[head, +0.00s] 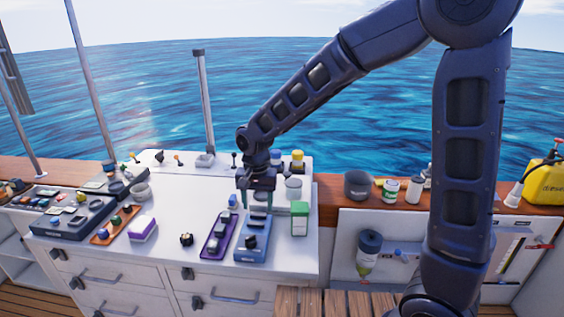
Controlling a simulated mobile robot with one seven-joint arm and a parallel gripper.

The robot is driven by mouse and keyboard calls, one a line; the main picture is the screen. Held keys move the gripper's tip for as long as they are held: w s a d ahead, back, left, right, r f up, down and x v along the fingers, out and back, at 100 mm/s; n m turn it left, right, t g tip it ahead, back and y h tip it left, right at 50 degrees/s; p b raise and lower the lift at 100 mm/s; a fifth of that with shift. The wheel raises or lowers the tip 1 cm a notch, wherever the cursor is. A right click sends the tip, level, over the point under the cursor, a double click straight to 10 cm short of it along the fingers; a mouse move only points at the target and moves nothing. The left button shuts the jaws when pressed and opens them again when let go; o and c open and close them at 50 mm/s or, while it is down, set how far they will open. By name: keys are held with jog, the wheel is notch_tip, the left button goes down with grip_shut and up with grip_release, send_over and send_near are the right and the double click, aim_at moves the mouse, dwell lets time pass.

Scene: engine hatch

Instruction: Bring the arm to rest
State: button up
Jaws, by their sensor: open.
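My arm reaches from the right across the view, bent high at the elbow. My gripper (259,196) points down over the right part of the white counter (170,235). Its jaws are open. They are just above or behind a blue tray (253,241) with grey items in it; I cannot tell whether they touch anything. No object shows held between the fingers.
A purple tray (218,236) and a green box (299,218) stand close to my gripper. Blue and yellow-topped containers (297,160) stand behind it. A dark pot (357,186) and a yellow jug (546,182) are at the right. A post (203,105) rises behind the counter.

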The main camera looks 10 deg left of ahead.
jog(key=w+d+r+t, duration=0.1)
jog(key=w+d+r, duration=0.15)
jog(key=d, duration=0.45)
jog(key=w+d+r, duration=0.2)
jog(key=d+r, duration=0.2)
jog(key=d, duration=0.4)
jog(key=w+d+r+t, duration=0.1)
jog(key=w+d+r, duration=0.1)
jog(key=d+r, duration=0.35)
jog(key=s+d+r+t, duration=0.1)
jog(key=s+d, duration=0.4)
jog(key=d, duration=0.6)
jog(key=s+d+r+t, duration=0.1)
jog(key=s+d, duration=0.4)
jog(key=d, duration=0.6)
jog(key=shift+r, duration=0.3)
